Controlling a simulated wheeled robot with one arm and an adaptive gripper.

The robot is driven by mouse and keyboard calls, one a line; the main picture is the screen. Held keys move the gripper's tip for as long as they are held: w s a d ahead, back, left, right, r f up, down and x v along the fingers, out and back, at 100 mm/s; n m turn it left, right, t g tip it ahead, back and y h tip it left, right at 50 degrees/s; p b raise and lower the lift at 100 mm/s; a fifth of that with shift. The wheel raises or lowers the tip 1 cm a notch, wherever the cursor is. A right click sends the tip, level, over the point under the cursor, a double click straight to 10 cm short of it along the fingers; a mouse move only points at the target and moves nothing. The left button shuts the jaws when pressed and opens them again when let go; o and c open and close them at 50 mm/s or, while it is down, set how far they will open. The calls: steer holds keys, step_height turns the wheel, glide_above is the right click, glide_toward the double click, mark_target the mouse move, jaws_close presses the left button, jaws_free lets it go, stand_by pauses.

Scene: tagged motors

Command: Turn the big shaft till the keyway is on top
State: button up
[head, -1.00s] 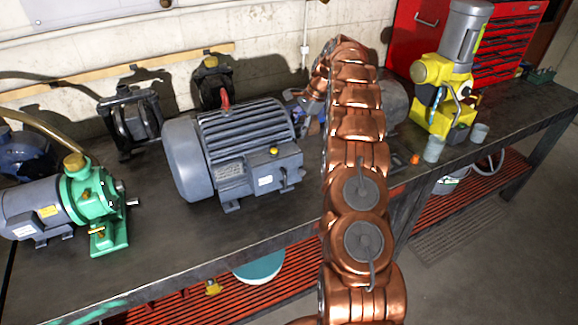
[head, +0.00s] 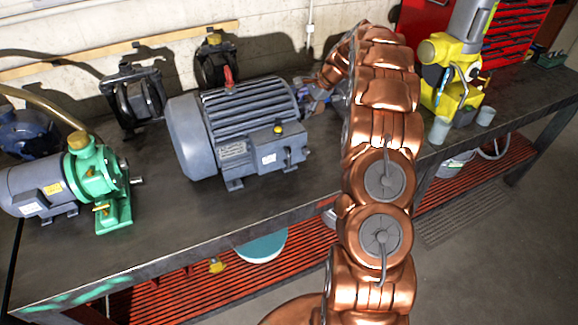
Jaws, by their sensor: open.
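The big grey finned motor (head: 245,130) lies on the workbench, with a red lifting eye on top and a terminal box on its near side. Its right end faces the end of my copper arm. My gripper (head: 316,98) is small and partly hidden at that end, just beyond the motor's right end, and its jaws are open. The big shaft and its keyway cannot be made out. I cannot tell whether the gripper touches the shaft.
A green pump with a grey motor (head: 105,180) stands at the left. Dark clamp-like frames (head: 136,95) stand behind. A yellow machine (head: 455,75) and grey cups (head: 439,130) are at the right. The bench (head: 190,225) is clear in front of the big motor.

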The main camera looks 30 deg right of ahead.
steer(key=shift+s+t, duration=0.1)
steer(key=shift+t, duration=0.3)
